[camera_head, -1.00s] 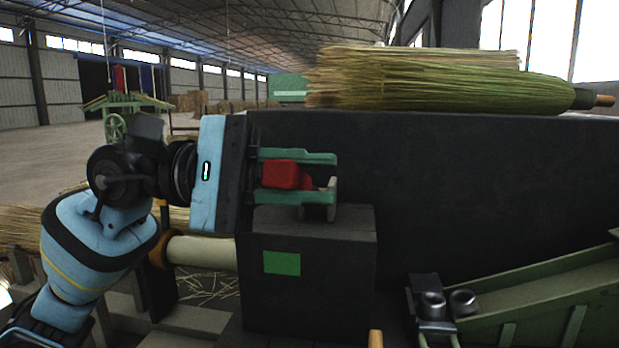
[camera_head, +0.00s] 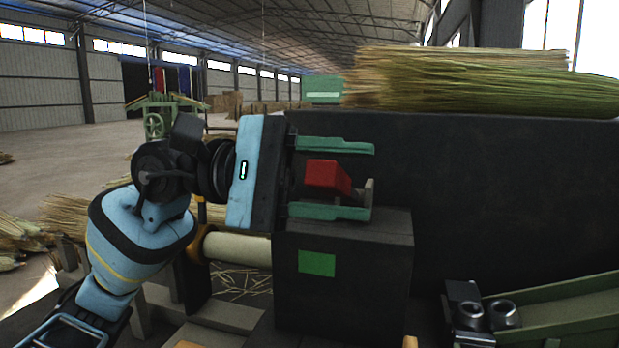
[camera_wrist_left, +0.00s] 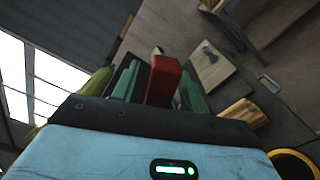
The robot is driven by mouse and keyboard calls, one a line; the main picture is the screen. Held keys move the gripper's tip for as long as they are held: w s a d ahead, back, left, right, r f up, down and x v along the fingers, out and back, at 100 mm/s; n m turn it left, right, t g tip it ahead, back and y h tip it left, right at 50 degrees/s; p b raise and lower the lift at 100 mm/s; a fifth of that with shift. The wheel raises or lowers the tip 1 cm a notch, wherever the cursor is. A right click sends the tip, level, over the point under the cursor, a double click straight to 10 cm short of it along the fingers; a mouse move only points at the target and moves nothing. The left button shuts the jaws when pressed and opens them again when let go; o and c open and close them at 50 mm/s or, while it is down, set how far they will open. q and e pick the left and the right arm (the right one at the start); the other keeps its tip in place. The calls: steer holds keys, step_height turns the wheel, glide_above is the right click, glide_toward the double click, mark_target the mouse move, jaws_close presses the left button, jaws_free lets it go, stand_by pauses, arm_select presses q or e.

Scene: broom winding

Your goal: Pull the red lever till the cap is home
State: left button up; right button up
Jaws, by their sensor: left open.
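The red lever (camera_head: 326,177) shows as a red block in front of the dark machine body, above a dark box with a green panel. A pale bracket (camera_head: 369,190) stands beside its right end. My left gripper (camera_head: 371,180) is open, with one green finger above the lever and one below, a gap showing on both sides. In the left wrist view the red lever (camera_wrist_left: 163,81) stands between the two green fingers. I cannot make out the cap.
Broom straw bundles (camera_head: 480,82) lie on top of the dark machine body (camera_head: 510,180). A pale roller (camera_head: 237,248) lies below my left gripper.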

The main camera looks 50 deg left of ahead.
arm_select(q)
steer(key=b+v, duration=0.1)
steer(key=v, duration=0.6)
steer(key=shift+b, duration=0.4)
steer(key=shift+a, duration=0.15)
steer(key=shift+s, duration=0.1)
